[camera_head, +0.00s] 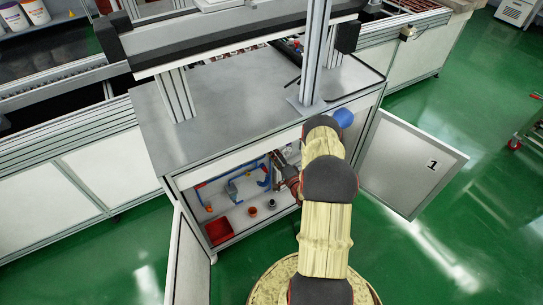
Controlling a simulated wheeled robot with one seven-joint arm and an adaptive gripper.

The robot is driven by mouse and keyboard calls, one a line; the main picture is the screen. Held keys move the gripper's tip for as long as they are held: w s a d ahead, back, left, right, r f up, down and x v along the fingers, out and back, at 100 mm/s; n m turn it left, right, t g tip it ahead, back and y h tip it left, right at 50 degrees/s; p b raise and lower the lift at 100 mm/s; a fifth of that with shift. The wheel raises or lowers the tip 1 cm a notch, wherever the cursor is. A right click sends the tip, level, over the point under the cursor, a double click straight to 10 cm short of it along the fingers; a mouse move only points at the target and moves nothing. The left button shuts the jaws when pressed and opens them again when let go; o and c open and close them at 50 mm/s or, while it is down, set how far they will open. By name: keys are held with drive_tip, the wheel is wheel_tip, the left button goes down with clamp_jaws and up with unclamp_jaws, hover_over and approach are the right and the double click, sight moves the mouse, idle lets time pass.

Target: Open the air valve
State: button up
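The air valve is not clearly picked out. Blue air fittings (264,172) and a blue line (214,181) show small inside the open cabinet (226,222) under the steel bench. My yellow arm with dark joints reaches into the cabinet opening from the front and hides its right part. My gripper (279,168) seems to be the dark and grey shape just left of the arm, close beside the blue fittings. Its fingers are too small to read, and I cannot tell whether it touches anything.
A red bin (219,231), an orange cup (252,211) and a dark cup (272,203) stand on the cabinet floor. The right door (411,165), marked 1, and the left door (188,262) are swung open. A blue ball (343,117) shows behind my arm.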

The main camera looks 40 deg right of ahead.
drive_tip(key=shift+d+m, duration=0.2)
drive_tip(key=shift+m, duration=0.5)
drive_tip(key=shift+f, duration=0.1)
drive_tip(key=o, duration=1.1)
drive_tip(key=shift+o, duration=0.3)
drive_tip(key=shift+s, duration=0.1)
drive_tip(key=v, duration=1.2)
